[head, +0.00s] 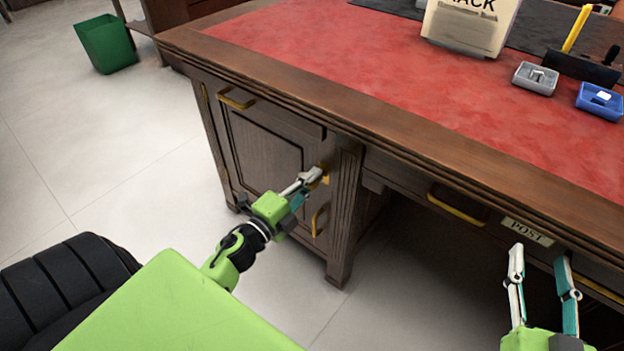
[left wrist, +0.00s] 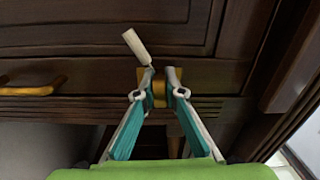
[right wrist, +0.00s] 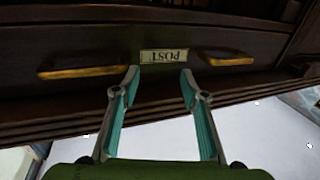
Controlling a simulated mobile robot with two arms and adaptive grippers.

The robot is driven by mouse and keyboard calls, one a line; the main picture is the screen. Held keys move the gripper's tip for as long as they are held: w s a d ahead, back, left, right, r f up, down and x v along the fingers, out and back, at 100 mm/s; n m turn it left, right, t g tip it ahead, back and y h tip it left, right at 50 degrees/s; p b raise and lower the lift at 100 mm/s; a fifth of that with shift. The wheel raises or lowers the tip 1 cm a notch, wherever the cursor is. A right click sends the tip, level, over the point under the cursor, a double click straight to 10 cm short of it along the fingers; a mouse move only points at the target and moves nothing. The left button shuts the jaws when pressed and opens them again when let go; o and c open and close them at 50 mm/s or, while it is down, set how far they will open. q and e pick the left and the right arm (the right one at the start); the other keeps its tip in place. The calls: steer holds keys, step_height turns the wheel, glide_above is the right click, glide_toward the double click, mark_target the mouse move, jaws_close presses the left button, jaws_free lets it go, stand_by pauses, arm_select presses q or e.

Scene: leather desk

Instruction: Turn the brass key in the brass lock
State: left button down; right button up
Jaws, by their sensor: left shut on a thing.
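The brass lock (head: 325,179) is on the front of the desk's left cabinet, beside the carved post. My left gripper (head: 312,178) reaches it and is shut on the brass key there. The key is mostly hidden by the fingers. In the left wrist view, brass (left wrist: 159,88) shows between and behind the fingertips (left wrist: 161,72). A pale strip (left wrist: 138,47) sticks out above the left finger; I cannot tell what it is. My right gripper (head: 539,256) is open and empty in front of the drawers; it also shows in the right wrist view (right wrist: 159,76).
A drawer handle (head: 457,207) and a POST plate (head: 527,231) are by my right gripper. Small trays (head: 535,78) stand on the red desktop (head: 400,90). A green bin (head: 105,44) stands at the back left.

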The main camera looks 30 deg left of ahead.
arm_select(q)
steer(key=shift+m, duration=0.3)
arm_select(e)
steer(key=shift+r, duration=0.15)
arm_select(q)
steer(key=shift+m, duration=0.8)
arm_select(e)
steer(key=shift+s+a+r+t, duration=0.1)
steer(key=shift+r+t, duration=0.6)
steer(key=shift+r, duration=0.45)
